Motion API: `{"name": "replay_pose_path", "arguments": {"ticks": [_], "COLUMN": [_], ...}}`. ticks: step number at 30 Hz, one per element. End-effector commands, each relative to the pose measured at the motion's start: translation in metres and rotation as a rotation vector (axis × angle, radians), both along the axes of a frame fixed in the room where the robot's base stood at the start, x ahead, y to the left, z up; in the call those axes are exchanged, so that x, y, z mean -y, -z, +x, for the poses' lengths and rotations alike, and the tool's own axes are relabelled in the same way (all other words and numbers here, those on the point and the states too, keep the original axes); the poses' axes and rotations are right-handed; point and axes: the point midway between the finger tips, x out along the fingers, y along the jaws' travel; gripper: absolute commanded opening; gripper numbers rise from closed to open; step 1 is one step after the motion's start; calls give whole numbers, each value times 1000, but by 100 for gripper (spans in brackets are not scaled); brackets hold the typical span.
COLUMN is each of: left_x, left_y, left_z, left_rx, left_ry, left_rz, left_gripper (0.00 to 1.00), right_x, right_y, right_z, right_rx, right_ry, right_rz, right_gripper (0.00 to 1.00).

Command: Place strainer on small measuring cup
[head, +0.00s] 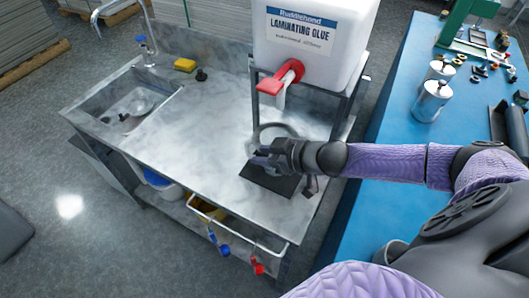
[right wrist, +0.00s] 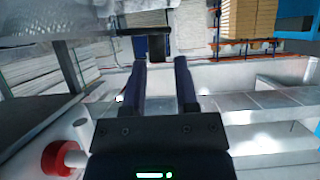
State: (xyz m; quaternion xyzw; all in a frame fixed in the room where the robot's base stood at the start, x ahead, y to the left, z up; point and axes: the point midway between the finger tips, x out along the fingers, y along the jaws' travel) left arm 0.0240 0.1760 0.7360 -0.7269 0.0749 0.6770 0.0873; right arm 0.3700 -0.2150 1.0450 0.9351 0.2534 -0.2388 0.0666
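My right gripper (head: 262,154) reaches in from the right, over a dark flat plate (head: 268,180) on the marble counter. A round grey rim (head: 272,129), apparently the strainer, shows just beyond it, below the glue tap. In the right wrist view a mesh bowl (right wrist: 50,22) fills the upper left, and its dark handle (right wrist: 160,47) sits between the fingertips of the gripper (right wrist: 161,62). The gripper appears shut on this handle. I cannot make out a small measuring cup; the gripper and strainer cover part of the plate. My left gripper is not in view.
A white glue container (head: 310,45) with a red tap (head: 283,78) stands on a metal frame behind the gripper. The sink (head: 130,102) and a yellow sponge (head: 185,65) are at left. Metal canisters (head: 432,100) stand on the blue table. The counter's middle is clear.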

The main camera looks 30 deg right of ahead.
Motion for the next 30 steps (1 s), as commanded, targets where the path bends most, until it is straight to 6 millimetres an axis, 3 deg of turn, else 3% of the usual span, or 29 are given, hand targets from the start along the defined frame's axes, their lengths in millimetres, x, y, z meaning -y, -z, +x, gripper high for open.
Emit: {"name": "replay_pose_path", "arguments": {"ticks": [3,12,17,30], "left_x": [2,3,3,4], "left_y": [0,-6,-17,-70], "left_z": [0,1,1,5], "left_rx": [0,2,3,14], "left_ry": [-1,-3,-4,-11], "left_rz": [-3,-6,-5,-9], "left_gripper": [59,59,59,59], "right_x": [0,0,13,49], "right_y": [0,-9,-20,-63], "right_z": [0,-1,-22,-84], "right_rx": [0,0,-6,-2], "right_ry": [0,-1,1,0], "right_rz": [0,0,-2,0], "right_gripper": [57,57,57,57]}}
